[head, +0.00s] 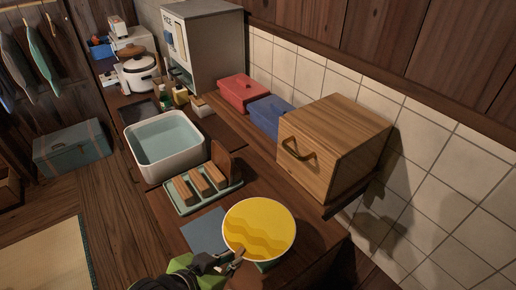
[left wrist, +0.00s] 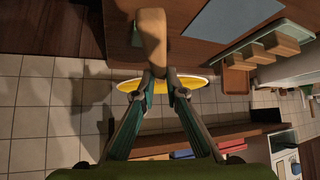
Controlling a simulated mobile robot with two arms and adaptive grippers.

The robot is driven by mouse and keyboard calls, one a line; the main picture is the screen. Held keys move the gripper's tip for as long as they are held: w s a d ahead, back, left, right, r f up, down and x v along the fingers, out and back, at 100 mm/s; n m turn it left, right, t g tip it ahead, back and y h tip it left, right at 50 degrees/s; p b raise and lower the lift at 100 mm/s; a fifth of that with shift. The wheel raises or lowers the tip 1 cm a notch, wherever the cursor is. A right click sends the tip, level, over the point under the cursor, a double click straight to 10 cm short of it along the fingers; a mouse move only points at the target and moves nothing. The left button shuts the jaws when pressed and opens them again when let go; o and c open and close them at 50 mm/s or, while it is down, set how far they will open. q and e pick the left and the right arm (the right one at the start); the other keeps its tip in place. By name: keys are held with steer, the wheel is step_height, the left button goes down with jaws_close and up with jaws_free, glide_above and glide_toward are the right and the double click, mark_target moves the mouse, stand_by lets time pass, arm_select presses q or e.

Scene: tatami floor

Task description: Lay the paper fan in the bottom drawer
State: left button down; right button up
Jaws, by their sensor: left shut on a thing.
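The paper fan (head: 259,228) is round and yellow with a wavy pattern and a pale rim. My left gripper (head: 232,259) is shut on the fan near its wooden handle, at the counter's near end in the head view. In the left wrist view the fan (left wrist: 128,86) shows almost edge-on behind the fingertips (left wrist: 157,84), and its tan handle (left wrist: 152,38) points up the picture. The fan appears raised above the counter; the exact gap is unclear. No open bottom drawer can be made out in either view. My right gripper is not in view.
A wooden box (head: 324,156) with a dark handle stands on the counter by the tiled wall. A white basin (head: 165,147), a rack (head: 205,190) with wooden blocks and a blue-grey sheet (head: 204,231) lie to the left. Red (head: 244,92) and blue (head: 270,115) boxes stand behind.

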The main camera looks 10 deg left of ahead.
arm_select(q)
steer(key=shift+w, duration=0.1)
steer(key=w+a+r+m+g+h+b, duration=0.3)
steer(key=w+a+r+m+h+b, duration=0.1)
steer(key=r, duration=0.6)
steer(key=shift+w+a+m+b, duration=0.35)
steer(key=shift+a+m+b, duration=0.1)
steer(key=shift+a+m, duration=0.85)
